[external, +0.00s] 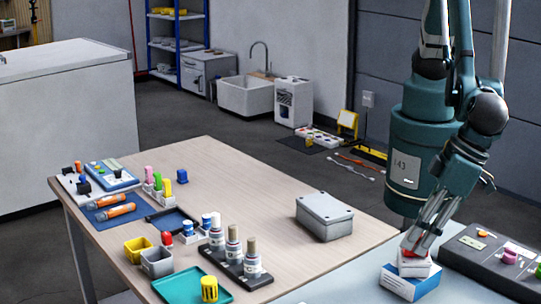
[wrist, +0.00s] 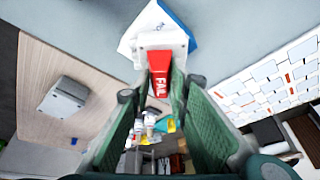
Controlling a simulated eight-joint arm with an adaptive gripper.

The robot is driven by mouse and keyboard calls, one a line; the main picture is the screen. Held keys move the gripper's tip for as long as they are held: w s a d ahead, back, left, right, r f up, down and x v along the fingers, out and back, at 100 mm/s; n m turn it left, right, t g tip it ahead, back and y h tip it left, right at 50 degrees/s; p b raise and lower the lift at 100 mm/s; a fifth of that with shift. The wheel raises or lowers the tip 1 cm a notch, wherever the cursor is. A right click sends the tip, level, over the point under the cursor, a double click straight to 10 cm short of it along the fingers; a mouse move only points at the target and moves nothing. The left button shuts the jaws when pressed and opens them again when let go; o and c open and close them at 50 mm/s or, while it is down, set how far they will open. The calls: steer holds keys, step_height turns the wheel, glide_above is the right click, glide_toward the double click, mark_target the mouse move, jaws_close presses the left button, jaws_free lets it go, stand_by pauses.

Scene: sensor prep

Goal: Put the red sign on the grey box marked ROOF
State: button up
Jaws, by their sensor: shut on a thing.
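The red sign (wrist: 160,72) shows the word FAIL in the wrist view, lying between my fingertips. My gripper (wrist: 160,88) is shut on it. In the external view my gripper (external: 417,240) points down at a white block on a blue and white box, and only a little red of the sign shows there. I cannot tell whether the sign still touches the block. A grey lidded box (external: 325,214) stands on the wooden table, left of my gripper, with nothing on its lid; it also shows at the left in the wrist view (wrist: 63,97). No ROOF marking is readable.
The blue and white box (external: 410,282) stands on a grey surface, with a dark tray (external: 470,262) to its right. Several bottles in a dark rack (external: 236,268), bins and a teal tray (external: 190,290) fill the table's near left. Bare wood surrounds the grey box.

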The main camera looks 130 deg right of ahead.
steer(key=shift+f, duration=0.2)
steer(key=o, duration=1)
steer(key=shift+r, duration=0.15)
steer(key=shift+p+v, duration=0.4)
steer(key=shift+v, duration=5.65)
steer(key=shift+d+r, duration=0.1)
steer(key=shift+d, duration=0.1)
